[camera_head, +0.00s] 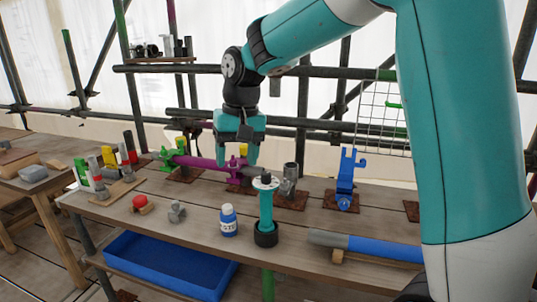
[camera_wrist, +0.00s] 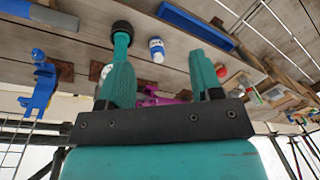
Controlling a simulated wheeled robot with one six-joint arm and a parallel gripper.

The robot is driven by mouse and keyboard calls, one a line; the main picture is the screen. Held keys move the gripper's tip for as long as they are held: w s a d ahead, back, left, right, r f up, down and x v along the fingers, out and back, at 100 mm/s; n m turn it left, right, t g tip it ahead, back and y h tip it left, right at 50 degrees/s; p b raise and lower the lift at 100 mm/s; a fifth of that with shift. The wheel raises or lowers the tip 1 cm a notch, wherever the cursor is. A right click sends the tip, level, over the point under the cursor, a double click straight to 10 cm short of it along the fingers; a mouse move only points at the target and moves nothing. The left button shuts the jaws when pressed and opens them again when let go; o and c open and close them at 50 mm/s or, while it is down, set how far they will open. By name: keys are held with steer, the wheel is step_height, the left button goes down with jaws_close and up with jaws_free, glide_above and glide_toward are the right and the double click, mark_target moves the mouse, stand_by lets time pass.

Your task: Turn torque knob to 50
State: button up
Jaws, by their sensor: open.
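An upright teal tool (camera_head: 266,212) stands near the front edge of the bench, with a white disc with dark marks (camera_head: 266,182) near its top and a black round base (camera_head: 265,234). Which part is the torque knob, and any number on it, I cannot make out. My gripper (camera_head: 238,155) is open and empty, fingers down, above and behind the tool, to its left and apart from it. In the wrist view, my gripper (camera_wrist: 158,68) shows both fingers spread, and the tool's black end (camera_wrist: 121,27) shows beyond the left finger, which hides part of the teal body.
A blue-and-white bottle (camera_head: 228,220) stands just left of the tool. A grey-and-blue bar (camera_head: 370,248) lies to the right. A blue clamp (camera_head: 345,178), a grey upright fitting (camera_head: 289,180) and a purple tube (camera_head: 200,163) are behind. A blue tray (camera_head: 165,268) sits below.

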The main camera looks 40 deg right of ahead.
steer(key=w+d+r+m+p, duration=0.3)
steer(key=w+d+m, duration=0.2)
steer(key=w+d, duration=0.35)
steer(key=m+h+p, duration=0.1)
steer(key=m+p, duration=0.1)
steer(key=m, duration=0.1)
glide_toward(266, 173)
steer(key=shift+g, duration=0.3)
steer(key=f+p, duration=0.1)
steer(key=f, duration=0.2)
steer(key=f+p, duration=0.2)
steer(key=f, duration=0.1)
steer(key=f+p, duration=0.2)
steer(key=f, duration=0.2)
steer(key=shift+w+a, duration=0.1)
steer(key=shift+w, duration=0.15)
steer(key=c, duration=0.9)
